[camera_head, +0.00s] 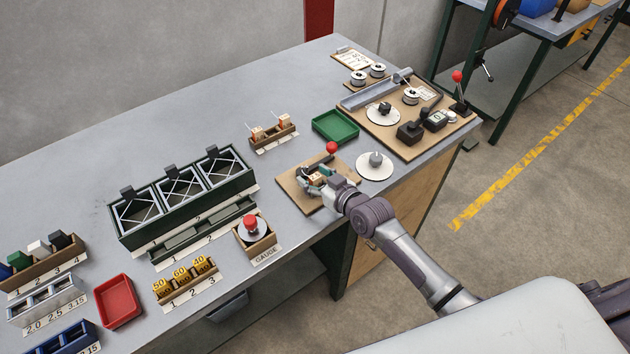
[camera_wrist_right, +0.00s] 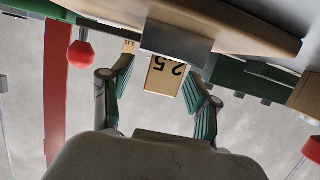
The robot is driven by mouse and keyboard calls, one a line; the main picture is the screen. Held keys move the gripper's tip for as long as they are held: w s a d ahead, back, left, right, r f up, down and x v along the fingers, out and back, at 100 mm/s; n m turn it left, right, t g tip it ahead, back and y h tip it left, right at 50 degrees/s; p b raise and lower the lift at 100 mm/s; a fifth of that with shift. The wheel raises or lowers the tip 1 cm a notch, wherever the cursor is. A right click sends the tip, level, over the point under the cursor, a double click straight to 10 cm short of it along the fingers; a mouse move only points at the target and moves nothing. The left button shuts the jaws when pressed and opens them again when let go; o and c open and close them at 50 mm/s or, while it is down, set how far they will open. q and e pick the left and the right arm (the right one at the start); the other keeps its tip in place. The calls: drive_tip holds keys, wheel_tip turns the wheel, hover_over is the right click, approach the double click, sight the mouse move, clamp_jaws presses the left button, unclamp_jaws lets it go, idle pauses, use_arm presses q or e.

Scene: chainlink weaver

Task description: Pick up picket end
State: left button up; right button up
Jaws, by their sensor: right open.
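My right gripper (camera_head: 318,182) is over a wooden board (camera_head: 290,190) near the front edge of the bench, beside a lever with a red knob (camera_head: 331,148). In the right wrist view the gripper (camera_wrist_right: 165,80) is open. Its two green-padded fingers stand on either side of a small cream block marked 2.5 (camera_wrist_right: 165,78), which juts from a grey metal block (camera_wrist_right: 177,42). I cannot tell whether either finger touches it, or whether this block is the picket end. Two similar small orange-and-cream pieces (camera_head: 284,122) stand in a wooden holder behind. My left gripper is not in view.
A green tray (camera_head: 335,136) lies behind the board and a white round disc (camera_head: 375,172) is to its right. The gauge box (camera_head: 256,247) and a dark green three-bay rack (camera_head: 190,205) are to the left. A fixture board (camera_head: 385,127) fills the right end.

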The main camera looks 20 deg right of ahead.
sight(317, 178)
drive_tip(key=shift+s, duration=0.1)
drive_tip(key=shift+c, duration=0.6)
clamp_jaws()
drive_tip(key=shift+r, duration=0.4)
drive_tip(key=r, duration=0.3)
drive_tip(key=shift+s+d+r+b, duration=0.15)
drive_tip(key=shift+s+r+b, duration=0.15)
drive_tip(key=shift+b, duration=0.1)
drive_tip(key=s+d+r+b, duration=0.1)
drive_tip(key=s+d+r, duration=0.4)
drive_tip(key=s, duration=0.4)
drive_tip(key=shift+s+r, duration=0.4)
drive_tip(key=shift+r, duration=0.45)
